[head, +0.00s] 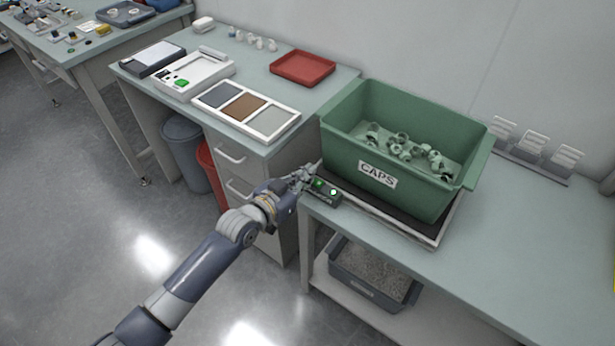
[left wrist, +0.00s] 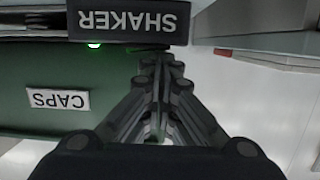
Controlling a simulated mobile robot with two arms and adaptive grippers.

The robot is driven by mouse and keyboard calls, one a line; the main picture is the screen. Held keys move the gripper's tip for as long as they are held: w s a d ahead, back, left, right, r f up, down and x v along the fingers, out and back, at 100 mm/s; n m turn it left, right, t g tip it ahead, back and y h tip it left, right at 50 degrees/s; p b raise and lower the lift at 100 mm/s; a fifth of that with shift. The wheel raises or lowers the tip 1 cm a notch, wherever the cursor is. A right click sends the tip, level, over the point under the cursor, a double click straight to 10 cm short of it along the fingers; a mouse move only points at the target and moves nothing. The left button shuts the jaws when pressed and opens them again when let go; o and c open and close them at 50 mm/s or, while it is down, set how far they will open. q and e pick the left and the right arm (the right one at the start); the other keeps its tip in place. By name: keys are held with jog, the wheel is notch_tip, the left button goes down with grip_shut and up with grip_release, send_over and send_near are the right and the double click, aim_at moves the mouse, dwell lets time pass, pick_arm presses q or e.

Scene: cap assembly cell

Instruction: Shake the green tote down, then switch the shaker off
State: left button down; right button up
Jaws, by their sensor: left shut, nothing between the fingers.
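The green tote (head: 420,197), labelled CAPS, stands on the shaker (head: 432,238) on the right bench. Several pale and grey-green caps (head: 402,148) lie loosely inside it, heaped toward the middle and right. A small dark control box (head: 323,194) with a lit green button sits at the shaker's left front corner. In the left wrist view its SHAKER label (left wrist: 128,22) appears upside down, with a green glow below it and the tote wall (left wrist: 105,70) beside it. My left gripper (head: 310,172) is shut and empty, close beside the control box; contact cannot be told. My right gripper is not in view.
A bench on the left holds a three-panel tray (head: 246,108), a white device (head: 195,75) and a red tray (head: 302,67). White card holders (head: 532,148) stand behind the tote's right side. A grey bin (head: 375,275) is on the shelf below. The right bench's front right is clear.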

pick_arm(q)
jog(key=s+a+r+p, duration=0.2)
jog(key=s+a+r, duration=0.4)
jog(key=s, duration=0.1)
jog(key=shift+s+a+r, duration=0.15)
jog(key=shift+s+r, duration=0.05)
jog(key=shift+s, duration=0.05)
dwell(0.5)
jog(key=shift+f, duration=0.1)
